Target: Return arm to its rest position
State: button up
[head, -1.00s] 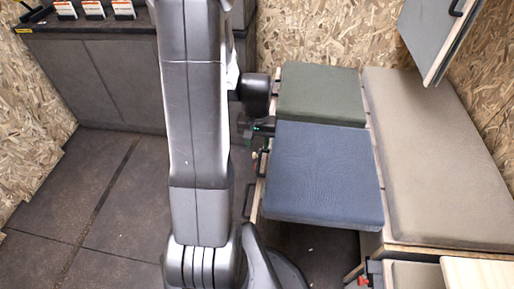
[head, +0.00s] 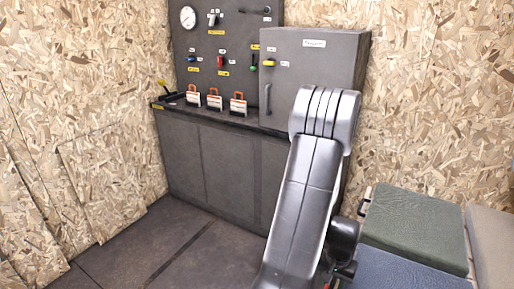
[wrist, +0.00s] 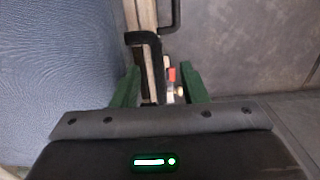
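My gripper (wrist: 160,88) shows in the wrist view as two green fingers set well apart. Between and beyond them are a black handle (wrist: 143,38) on a pale wooden edge and a small red and brass piece; nothing is clearly clasped. The blue cushion (wrist: 55,60) lies to the left of the fingers in that view. In the head view my arm rises at the centre right, and the gripper itself is hidden at the bottom edge. The blue cushion (head: 405,275) is partly cut off at the lower right.
A dark cabinet (head: 215,165) with several orange-and-white tags on top stands at the back. Above it is a panel (head: 225,50) with a gauge and switches, beside a grey locker (head: 315,75). A green cushion (head: 415,228) lies at right. Bare floor (head: 150,250) is at left.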

jog(key=shift+f+b, duration=0.5)
jog(key=shift+f, duration=2.15)
